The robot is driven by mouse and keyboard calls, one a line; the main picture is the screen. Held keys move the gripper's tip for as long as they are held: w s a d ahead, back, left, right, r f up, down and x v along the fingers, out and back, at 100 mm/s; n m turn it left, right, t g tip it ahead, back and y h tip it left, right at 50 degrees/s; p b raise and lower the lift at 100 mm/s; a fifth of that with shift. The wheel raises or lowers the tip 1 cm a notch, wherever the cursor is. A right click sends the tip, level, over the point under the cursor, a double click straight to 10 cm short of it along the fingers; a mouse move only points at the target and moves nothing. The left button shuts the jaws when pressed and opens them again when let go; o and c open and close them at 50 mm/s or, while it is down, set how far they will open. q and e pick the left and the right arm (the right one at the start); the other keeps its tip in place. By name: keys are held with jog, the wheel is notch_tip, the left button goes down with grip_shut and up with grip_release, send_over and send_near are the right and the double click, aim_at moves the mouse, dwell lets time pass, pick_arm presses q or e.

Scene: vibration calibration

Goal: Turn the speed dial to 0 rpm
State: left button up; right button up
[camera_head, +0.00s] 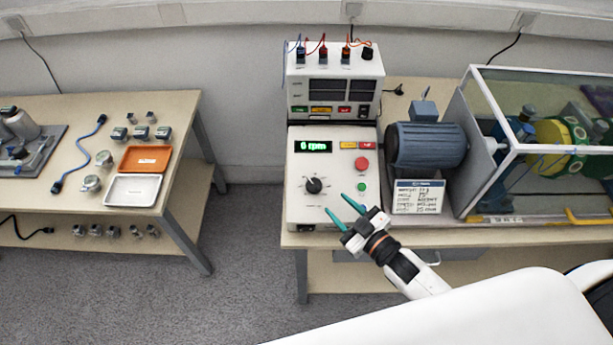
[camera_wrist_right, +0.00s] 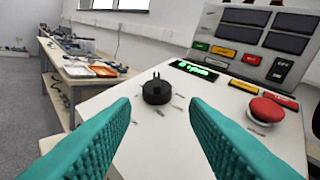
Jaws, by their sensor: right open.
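The black speed dial (camera_head: 314,185) sits on the white sloped control panel (camera_head: 296,215), below a green lit display (camera_head: 313,146) that appears to read 0 rpm. My right gripper (camera_head: 345,209) is open, its teal fingers apart at the lower right of the dial. In the right wrist view the dial (camera_wrist_right: 157,90) stands ahead, between and beyond the two open fingers (camera_wrist_right: 160,125), with nothing between them. The dial is not touched. The display also shows in the wrist view (camera_wrist_right: 195,69). My left gripper is not in view.
A red button (camera_head: 362,163) and a green button (camera_head: 362,187) are right of the dial. A blue motor (camera_head: 428,146) and a clear-walled enclosure (camera_head: 540,85) stand further right. A side table (camera_head: 70,200) with an orange tray (camera_head: 146,159) is at left.

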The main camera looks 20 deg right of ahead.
aim_at(314, 185)
jog(key=shift+r+n+y, duration=0.2)
jog(key=shift+n+y, duration=0.3)
jog(key=shift+y, duration=0.2)
jog(key=shift+w+a+r, duration=0.1)
jog(key=shift+w+a, duration=0.05)
jog(key=p+x, duration=0.2)
jog(key=x, duration=0.9)
jog(key=shift+w+a+r, duration=0.1)
jog(key=shift+w+r, duration=0.05)
jog(key=shift+c, duration=0.5)
grip_shut()
